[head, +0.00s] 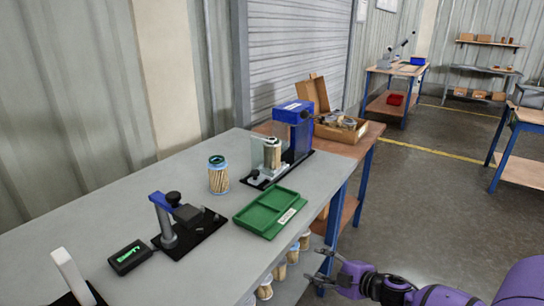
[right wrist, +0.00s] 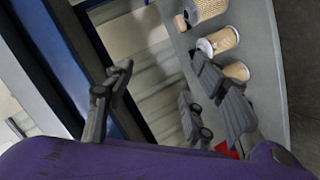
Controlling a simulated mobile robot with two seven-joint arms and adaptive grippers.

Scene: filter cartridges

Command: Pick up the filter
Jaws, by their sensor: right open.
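A pleated tan filter with a blue rim (head: 218,176) stands upright on the grey workbench (head: 125,205). Another filter (head: 272,156) sits upright in the blue-and-black fixture behind the green tray. Several more filters (head: 280,270) stand in a row low beside the bench's front edge. In the right wrist view, tan filters (right wrist: 237,72) with white end caps show beyond the fingers. My right gripper (head: 322,266) is open and empty, low in front of the bench, to the right of the filter row. It also shows in the right wrist view (right wrist: 160,78). My left gripper is out of view.
The green tray (head: 270,212) is empty near the bench's front edge. A clamp stand (head: 168,222), a small display box (head: 130,257) and the blue-and-black fixture (head: 293,120) stand on the bench. A blue bench leg (head: 334,224) is close to my right gripper.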

